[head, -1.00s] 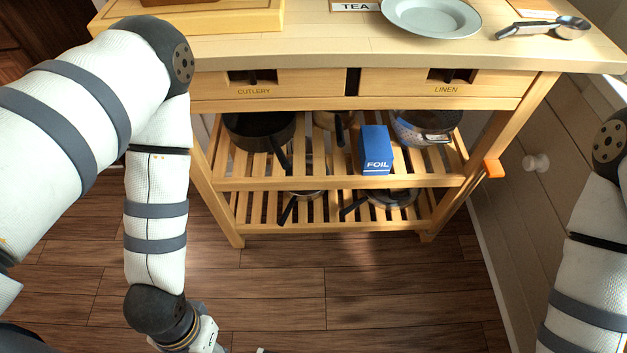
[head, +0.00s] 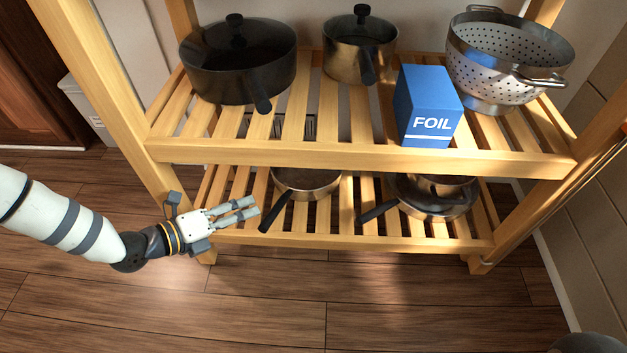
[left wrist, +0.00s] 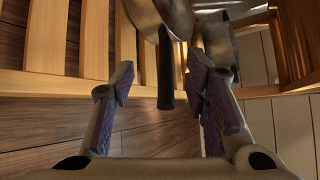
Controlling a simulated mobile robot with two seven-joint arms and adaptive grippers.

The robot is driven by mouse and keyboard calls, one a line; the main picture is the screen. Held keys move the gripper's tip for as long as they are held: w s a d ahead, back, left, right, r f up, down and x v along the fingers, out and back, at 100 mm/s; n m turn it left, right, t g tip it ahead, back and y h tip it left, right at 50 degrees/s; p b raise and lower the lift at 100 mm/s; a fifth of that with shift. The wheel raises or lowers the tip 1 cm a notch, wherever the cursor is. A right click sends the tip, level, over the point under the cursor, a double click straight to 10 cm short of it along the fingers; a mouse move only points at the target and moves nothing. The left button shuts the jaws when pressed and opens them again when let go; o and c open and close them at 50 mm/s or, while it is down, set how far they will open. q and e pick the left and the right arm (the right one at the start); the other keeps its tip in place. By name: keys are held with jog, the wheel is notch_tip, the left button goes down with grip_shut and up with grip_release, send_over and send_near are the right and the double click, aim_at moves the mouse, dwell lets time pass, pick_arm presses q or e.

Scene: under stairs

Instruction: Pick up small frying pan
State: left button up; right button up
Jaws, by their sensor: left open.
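The small frying pan (head: 308,181) sits on the lower slatted shelf, partly hidden under the upper shelf's front rail. Its black handle (head: 275,212) points toward me and slightly left, out over the shelf's front edge. My left gripper (head: 254,208) is just left of the handle, open and empty, with its fingers pointing right. In the left wrist view, the handle (left wrist: 165,75) shows ahead between the two spread fingers of the gripper (left wrist: 161,80), with the pan beyond. No contact shows.
Another pan (head: 432,200) with a black handle stands on the lower shelf to the right. The upper shelf holds a black lidded pan (head: 240,70), a lidded pot (head: 345,55), a blue foil box (head: 426,105) and a colander (head: 500,60). The wooden floor (head: 270,300) in front is clear.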

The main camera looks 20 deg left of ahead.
aim_at(282, 201)
pick_arm(q)
jog(key=b+x, duration=0.2)
jog(key=x, duration=0.3)
jog(key=d+b+x, duration=0.1)
jog(key=b+x, duration=0.1)
jog(key=x, duration=0.4)
jog(key=shift+s, duration=0.2)
jog(key=shift+r, duration=0.15)
pick_arm(e)
jog(key=f, duration=0.1)
jog(key=s+f, duration=0.1)
jog(key=f, duration=0.1)
jog(key=shift+g, duration=0.3)
pick_arm(q)
grip_shut()
